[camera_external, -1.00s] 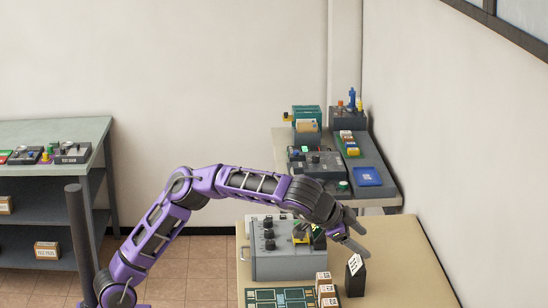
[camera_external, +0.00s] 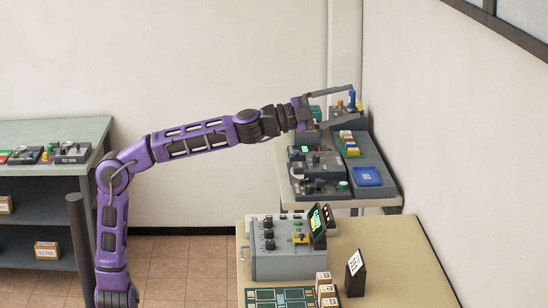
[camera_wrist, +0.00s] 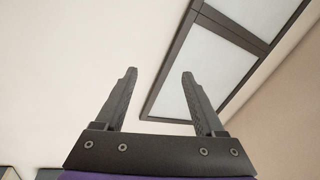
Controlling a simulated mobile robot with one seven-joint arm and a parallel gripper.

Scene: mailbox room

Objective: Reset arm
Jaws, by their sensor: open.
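My purple arm reaches to the right in the external view, with its forearm raised and nearly level. My gripper (camera_external: 332,103) is high up, and in the picture it overlaps the back table's equipment. In the wrist view my gripper (camera_wrist: 158,85) has its two dark fingers spread wide apart with nothing between them.
The near tan table (camera_external: 400,270) holds a grey control box (camera_external: 285,262) with a lit screen, a black stand (camera_external: 355,276), small boxes (camera_external: 325,290) and a green board (camera_external: 280,298). The back table (camera_external: 335,202) carries panels and a blue tray (camera_external: 368,177). A shelf (camera_external: 50,208) stands left.

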